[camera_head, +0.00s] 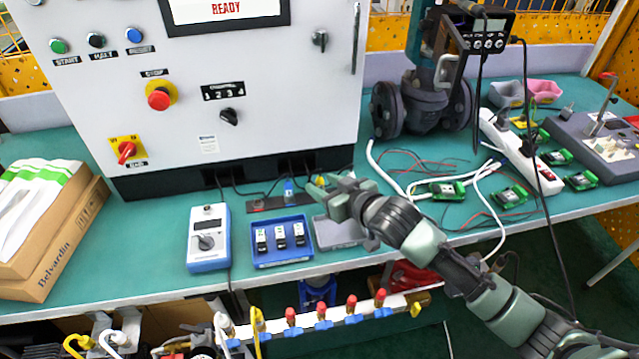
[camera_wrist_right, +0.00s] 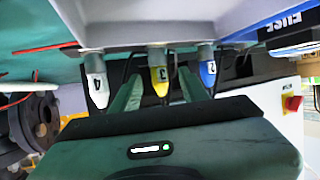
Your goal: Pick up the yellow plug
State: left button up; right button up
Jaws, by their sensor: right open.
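The yellow plug (camera_head: 320,181) is at the foot of the grey cabinet, close to the fingertips of my right gripper (camera_head: 326,190). In the right wrist view the yellow plug (camera_wrist_right: 160,78) is marked 3 and hangs on a cable below a grey edge. My right gripper (camera_wrist_right: 161,92) is open, with one green finger on each side of the yellow plug. I cannot tell whether either finger touches it. My left gripper is not in view.
A blue plug (camera_wrist_right: 208,70) marked 2 and a white plug (camera_wrist_right: 97,86) marked 4 flank the yellow one closely. A blue tray (camera_head: 282,264), a grey tray (camera_head: 338,236) and a blue meter (camera_head: 208,238) lie in front. The cabinet (camera_head: 262,130) stands behind.

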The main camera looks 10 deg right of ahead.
jog(key=shift+x, duration=1.1)
grip_shut()
